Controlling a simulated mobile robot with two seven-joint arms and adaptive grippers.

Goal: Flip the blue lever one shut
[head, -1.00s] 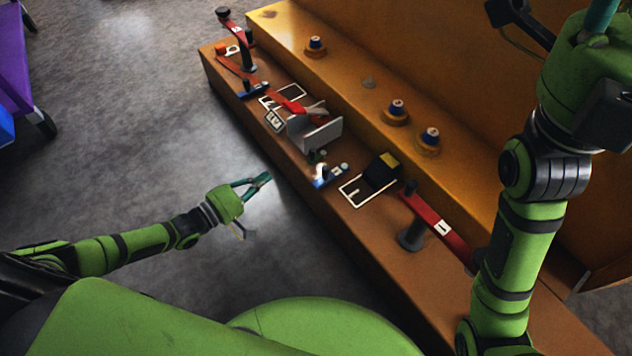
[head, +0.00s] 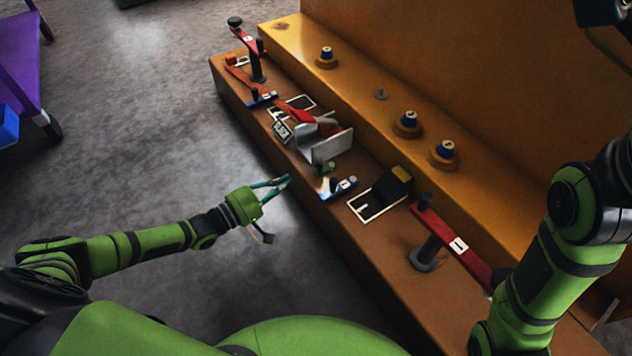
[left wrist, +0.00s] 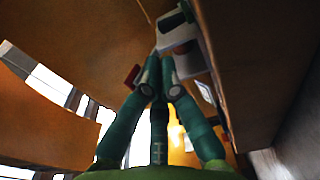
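A short blue lever (head: 340,189) with a small white label lies on the front edge of the orange-brown bench; its label is too small to read surely. A dark knob stands near its left end. A second blue lever (head: 262,98), also labelled, lies further back at the left. My left gripper (head: 287,181) is left of the nearer blue lever, apart from it and over the bench's front side. Its teal fingers come together at the tips, with nothing seen between them. In the left wrist view the fingers (left wrist: 161,75) point ahead near a pale bracket. My right gripper is out of view.
A red lever (head: 455,240) on a dark post stands at right, another (head: 245,37) at the far end. A grey bracket (head: 325,145) and a black-yellow block (head: 392,185) flank the nearer blue lever.

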